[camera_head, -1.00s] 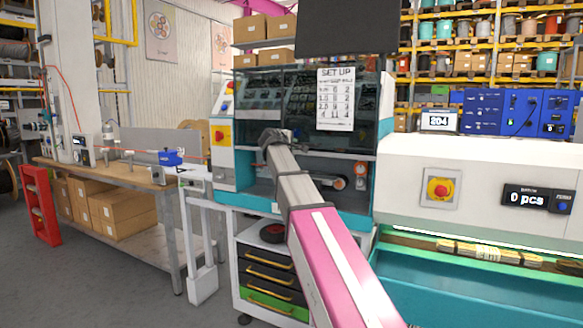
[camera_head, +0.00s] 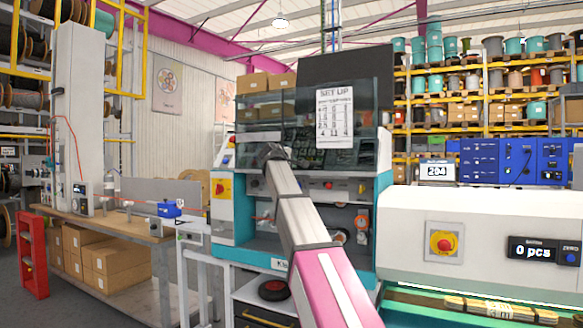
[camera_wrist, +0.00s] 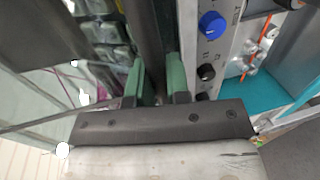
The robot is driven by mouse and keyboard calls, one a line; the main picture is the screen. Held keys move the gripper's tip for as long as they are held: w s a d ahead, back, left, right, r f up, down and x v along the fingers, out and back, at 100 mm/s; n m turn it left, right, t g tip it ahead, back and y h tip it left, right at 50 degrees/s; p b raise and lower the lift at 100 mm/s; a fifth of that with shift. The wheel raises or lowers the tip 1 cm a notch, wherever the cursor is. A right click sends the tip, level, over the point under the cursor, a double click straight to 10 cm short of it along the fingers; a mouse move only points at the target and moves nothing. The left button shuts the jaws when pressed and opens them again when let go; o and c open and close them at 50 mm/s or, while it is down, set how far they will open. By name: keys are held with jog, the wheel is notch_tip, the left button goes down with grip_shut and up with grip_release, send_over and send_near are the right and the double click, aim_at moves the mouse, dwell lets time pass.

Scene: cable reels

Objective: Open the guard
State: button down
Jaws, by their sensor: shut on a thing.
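The guard (camera_head: 300,112) is a clear panel with a white "SET UP" sheet (camera_head: 335,117) on it, at the front of the teal and white machine (camera_head: 222,245). My gripper (camera_head: 275,152) is at the guard's lower left part in the head view. In the wrist view my gripper's green fingers (camera_wrist: 159,88) are closed on both sides of a dark bar (camera_wrist: 150,35), which looks like the guard's handle. The fingertips are hidden in the head view.
A control strip with a blue knob (camera_wrist: 211,25) lies close to the right of my fingers. A dark panel (camera_head: 345,78) stands behind the guard's top. A workbench (camera_head: 140,228) is to the left, and a white machine with a red stop button (camera_head: 445,243) is to the right.

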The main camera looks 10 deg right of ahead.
jog(key=c, duration=1.1)
grip_release()
jog(key=v, duration=1.1)
jog(key=shift+w, duration=0.15)
